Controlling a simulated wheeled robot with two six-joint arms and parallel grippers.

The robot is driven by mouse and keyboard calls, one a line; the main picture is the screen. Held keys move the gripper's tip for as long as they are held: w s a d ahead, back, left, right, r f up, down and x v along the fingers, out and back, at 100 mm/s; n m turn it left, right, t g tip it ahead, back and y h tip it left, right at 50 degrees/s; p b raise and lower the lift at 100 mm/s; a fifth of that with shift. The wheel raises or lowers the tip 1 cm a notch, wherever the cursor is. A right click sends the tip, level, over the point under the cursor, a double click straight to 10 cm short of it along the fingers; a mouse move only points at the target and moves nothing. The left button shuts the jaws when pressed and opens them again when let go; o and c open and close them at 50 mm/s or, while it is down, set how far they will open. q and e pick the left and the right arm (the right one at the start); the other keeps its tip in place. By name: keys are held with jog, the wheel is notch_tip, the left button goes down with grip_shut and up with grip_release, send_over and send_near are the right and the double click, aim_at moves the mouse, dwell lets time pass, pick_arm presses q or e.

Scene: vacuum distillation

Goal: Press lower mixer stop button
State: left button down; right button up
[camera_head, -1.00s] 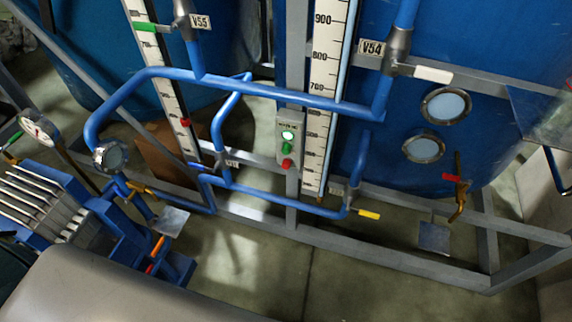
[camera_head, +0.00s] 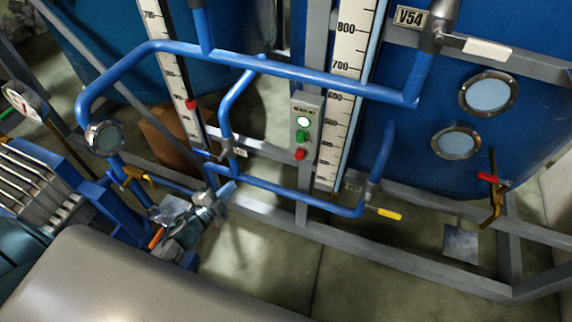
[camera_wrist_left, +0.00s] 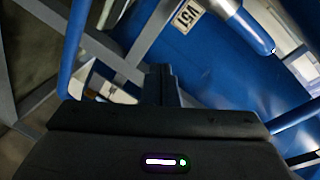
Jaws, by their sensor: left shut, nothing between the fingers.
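The mixer button box (camera_head: 306,112) is a small grey panel on the frame upright in the head view. It carries a lit whitish-green lamp (camera_head: 303,122) on top, a green button (camera_head: 302,136) below it and a red button (camera_head: 300,154) at the bottom.
Blue pipes (camera_head: 270,71) run in front of the box's left side and above it. A yellow-handled valve (camera_head: 389,214) is to the lower right. White level scales (camera_head: 342,100) stand beside the upright.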

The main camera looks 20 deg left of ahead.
aim_at(300, 159)
pick_arm(q)
jog(key=s+d+r+m+g+h+b, duration=0.1)
jog(key=s+d+r+m+g+h, duration=0.1)
jog(key=d+r+m+h, duration=0.6)
jog(key=r+m+g+h, duration=0.1)
jog(key=m+h, duration=0.1)
jog(key=m, duration=0.3)
jog(key=shift+s+g+b, duration=0.15)
jog(key=shift+g+b, duration=0.15)
jog(key=shift+g, duration=0.1)
pick_arm(e)
jog(key=shift+s+a+f, duration=0.1)
jog(key=shift+s+f, duration=0.15)
jog(key=shift+f, duration=0.35)
pick_arm(q)
jog(key=shift+d, duration=0.1)
